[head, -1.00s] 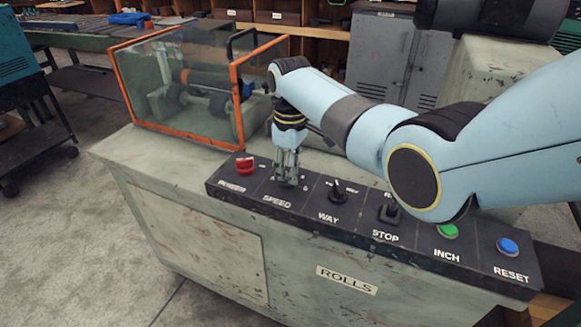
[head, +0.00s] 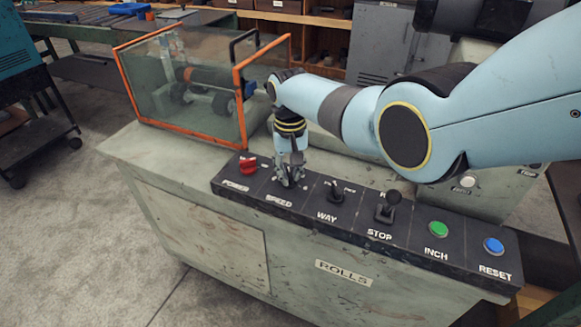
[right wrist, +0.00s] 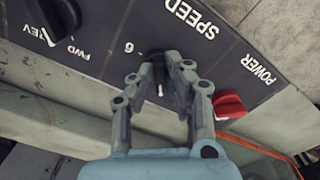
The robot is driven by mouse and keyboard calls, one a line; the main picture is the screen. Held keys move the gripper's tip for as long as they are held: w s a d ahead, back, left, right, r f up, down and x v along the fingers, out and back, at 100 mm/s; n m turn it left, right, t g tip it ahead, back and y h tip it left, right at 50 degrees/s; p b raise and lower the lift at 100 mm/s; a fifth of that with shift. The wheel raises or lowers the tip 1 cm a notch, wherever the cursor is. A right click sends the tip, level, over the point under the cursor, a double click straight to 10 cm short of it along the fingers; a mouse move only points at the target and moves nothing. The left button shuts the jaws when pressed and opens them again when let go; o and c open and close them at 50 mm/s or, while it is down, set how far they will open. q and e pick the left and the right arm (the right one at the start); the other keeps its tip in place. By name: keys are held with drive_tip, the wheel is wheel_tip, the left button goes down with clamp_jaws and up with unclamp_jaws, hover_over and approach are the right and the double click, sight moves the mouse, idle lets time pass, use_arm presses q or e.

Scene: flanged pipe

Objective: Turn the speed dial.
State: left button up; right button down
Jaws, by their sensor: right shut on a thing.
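The speed dial (right wrist: 160,88) is a small black knob with a pale pointer mark, on the dark control panel above the word SPEED. In the head view the fingers mostly hide it. My right gripper (head: 290,182) comes down onto it from above. In the right wrist view my right gripper (right wrist: 163,62) has a finger on each side of the dial and is shut on it. A figure 6 shows beside the dial there. My left gripper is not in view.
The red POWER knob (head: 248,166) sits close to the left of the dial. The WAY switch (head: 336,192), STOP lever (head: 387,207), green INCH button (head: 438,229) and blue RESET button (head: 493,245) follow to the right. An orange-framed clear guard (head: 190,85) stands behind.

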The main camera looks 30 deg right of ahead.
drive_tip(key=m+p, duration=0.1)
drive_tip(key=m, duration=0.4)
drive_tip(key=shift+w+a+m, duration=0.1)
drive_tip(key=shift+m, duration=0.2)
drive_tip(key=m, duration=0.6)
drive_tip(key=shift+w, duration=0.1)
drive_tip(key=m, duration=0.6)
drive_tip(key=shift+w+m, duration=0.15)
drive_tip(key=shift+m, duration=0.15)
drive_tip(key=m, duration=0.6)
drive_tip(key=shift+w, duration=0.1)
drive_tip(key=shift+m, duration=0.4)
drive_tip(key=c, duration=1.4)
unclamp_jaws()
drive_tip(key=shift+o, duration=0.2)
drive_tip(key=shift+r, duration=0.1)
